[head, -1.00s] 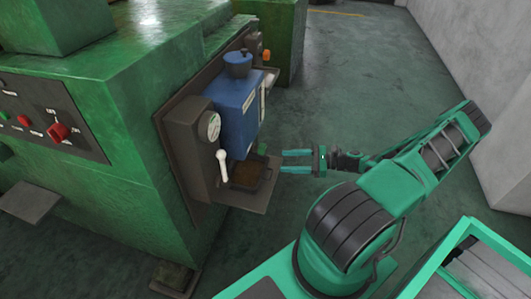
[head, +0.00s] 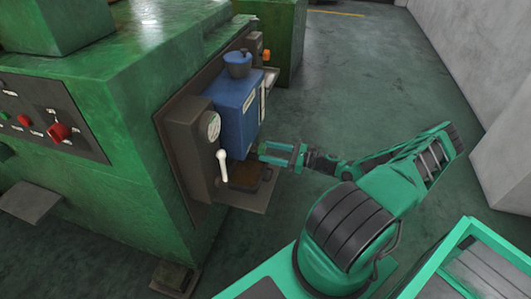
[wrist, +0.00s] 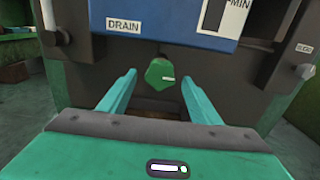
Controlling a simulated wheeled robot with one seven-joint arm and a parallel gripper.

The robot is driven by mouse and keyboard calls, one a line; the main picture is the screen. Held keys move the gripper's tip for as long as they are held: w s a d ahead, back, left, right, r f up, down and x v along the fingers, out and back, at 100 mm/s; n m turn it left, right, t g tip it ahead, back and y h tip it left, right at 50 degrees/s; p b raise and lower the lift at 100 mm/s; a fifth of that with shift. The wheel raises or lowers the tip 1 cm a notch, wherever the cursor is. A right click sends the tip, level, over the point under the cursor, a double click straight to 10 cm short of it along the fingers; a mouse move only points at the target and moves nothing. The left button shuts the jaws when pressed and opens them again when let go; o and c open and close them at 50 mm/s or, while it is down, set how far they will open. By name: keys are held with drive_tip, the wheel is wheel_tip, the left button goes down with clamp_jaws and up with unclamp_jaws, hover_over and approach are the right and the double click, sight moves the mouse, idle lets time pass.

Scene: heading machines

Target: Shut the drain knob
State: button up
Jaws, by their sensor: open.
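The drain knob (wrist: 159,74) is green with a small pale mark on its right side. In the wrist view it sits under the DRAIN label, below the blue tank (wrist: 180,18). My gripper (wrist: 158,88) is open, with one finger on each side of the knob in the picture. The fingers appear to point at it; I cannot tell whether the tips have reached around it. In the head view my gripper (head: 263,153) is below the blue tank (head: 237,105), in front of the machine's side. The knob is hard to make out there.
A white-handled lever (head: 223,166) and a round gauge (head: 213,126) are on the panel left of the tank. A brown tray (head: 245,192) juts out below my gripper. The green machine (head: 100,120) fills the left. Open floor (head: 370,90) lies at the back right.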

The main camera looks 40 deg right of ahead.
drive_tip(key=shift+w+a, duration=0.4)
drive_tip(key=shift+w, duration=0.1)
drive_tip(key=c, duration=1.1)
drive_tip(key=shift+o, duration=0.3)
drive_tip(key=shift+a, duration=0.1)
